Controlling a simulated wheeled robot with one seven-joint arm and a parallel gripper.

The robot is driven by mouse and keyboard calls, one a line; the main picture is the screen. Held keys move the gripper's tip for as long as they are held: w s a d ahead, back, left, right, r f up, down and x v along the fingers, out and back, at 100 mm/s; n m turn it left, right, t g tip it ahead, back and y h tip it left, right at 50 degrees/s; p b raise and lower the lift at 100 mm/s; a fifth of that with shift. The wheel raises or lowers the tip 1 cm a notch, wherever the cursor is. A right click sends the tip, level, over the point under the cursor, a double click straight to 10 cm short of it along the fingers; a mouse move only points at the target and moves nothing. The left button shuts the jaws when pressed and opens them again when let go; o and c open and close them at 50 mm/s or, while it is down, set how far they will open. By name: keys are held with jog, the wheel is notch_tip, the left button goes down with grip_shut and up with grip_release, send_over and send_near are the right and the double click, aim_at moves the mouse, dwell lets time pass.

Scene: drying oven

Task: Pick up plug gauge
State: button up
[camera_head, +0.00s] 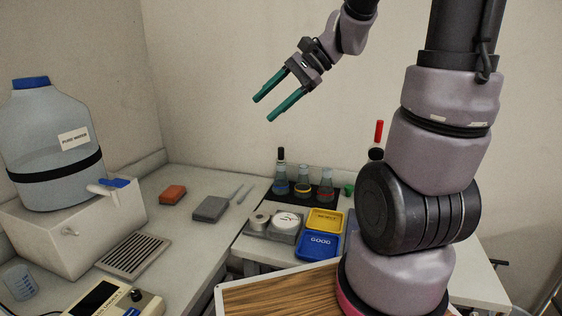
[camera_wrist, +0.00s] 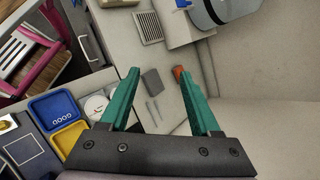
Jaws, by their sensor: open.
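I cannot tell for sure which thing is the plug gauge. An upright red-topped, black-based piece (camera_head: 379,132) stands partly hidden behind my arm at the right of the head view. A short grey metal cylinder (camera_head: 259,221) sits on a grey base beside a round white dial (camera_head: 287,220). My gripper (camera_head: 265,108) is open and empty, high above the bench and apart from everything. In the wrist view my gripper (camera_wrist: 158,72) has its two green fingers spread, with the bench far below.
A blue GOOD tray (camera_head: 320,246) and a yellow tray (camera_head: 326,221) lie near several flasks (camera_head: 303,186). A grey block (camera_head: 210,208), an orange block (camera_head: 173,194) and a large water bottle (camera_head: 52,130) stand left. The air around my gripper is clear.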

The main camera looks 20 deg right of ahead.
jog(key=w+f+m+t+y, duration=0.1)
jog(key=w+f+m+y, duration=0.2)
jog(key=w, duration=0.5)
jog(key=m+t+h, duration=0.1)
jog(key=m+t, duration=1)
jog(key=m, duration=0.4)
send_over(281, 157)
jog(key=d+v, duration=0.1)
jog(key=v, duration=0.3)
notch_tip(281, 157, down, 13)
notch_tip(281, 157, down, 7)
jog(key=f+x, duration=0.1)
jog(key=x, duration=0.7)
jog(key=shift+w, duration=0.25)
jog(key=shift+f, duration=0.1)
grip_shut()
